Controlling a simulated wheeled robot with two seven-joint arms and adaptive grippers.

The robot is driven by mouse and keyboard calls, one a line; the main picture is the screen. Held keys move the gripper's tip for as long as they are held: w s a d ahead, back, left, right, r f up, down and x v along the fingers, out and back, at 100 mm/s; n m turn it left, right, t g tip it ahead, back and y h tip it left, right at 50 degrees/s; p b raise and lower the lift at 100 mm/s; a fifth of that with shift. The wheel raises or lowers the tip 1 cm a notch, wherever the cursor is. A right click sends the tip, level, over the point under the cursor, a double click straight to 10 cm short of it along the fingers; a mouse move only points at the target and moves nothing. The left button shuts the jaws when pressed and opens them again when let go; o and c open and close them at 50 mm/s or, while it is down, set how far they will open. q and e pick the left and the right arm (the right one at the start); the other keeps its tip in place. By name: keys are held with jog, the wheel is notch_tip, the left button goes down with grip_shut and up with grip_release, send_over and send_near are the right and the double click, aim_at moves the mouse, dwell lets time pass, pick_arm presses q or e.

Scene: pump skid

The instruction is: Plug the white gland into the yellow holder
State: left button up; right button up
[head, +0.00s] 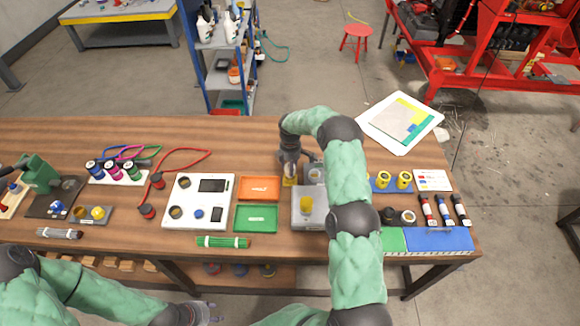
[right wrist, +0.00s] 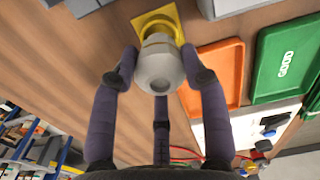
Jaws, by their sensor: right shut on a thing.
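My right gripper (head: 289,165) is at the middle of the bench, pointing down. In the right wrist view, its fingers (right wrist: 160,78) are shut around the white gland (right wrist: 160,68), a pale rounded piece. The yellow holder (right wrist: 158,20) is a square plate with a raised round part, directly beyond the gland and lined up with it. The gland overlaps it in the picture, so I cannot tell how deep it sits. In the head view the yellow holder (head: 289,182) shows just below the fingers, which hide the gland. My left gripper (head: 203,313) is at the bottom edge, partly cut off.
An orange tray (head: 259,186) and a green tray (head: 256,219) lie left of the holder. A white panel (head: 222,215) is farther left. My right arm hides part of the bench.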

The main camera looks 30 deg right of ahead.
jog(key=shift+f+b, duration=1.45)
jog(key=shift+f, duration=0.35)
dwell(0.5)
jog(key=o, duration=1.4)
jog(key=shift+c, duration=0.2)
jog(key=shift+r, duration=0.1)
notch_tip(320, 180, up, 12)
jog(key=shift+f, duration=0.1)
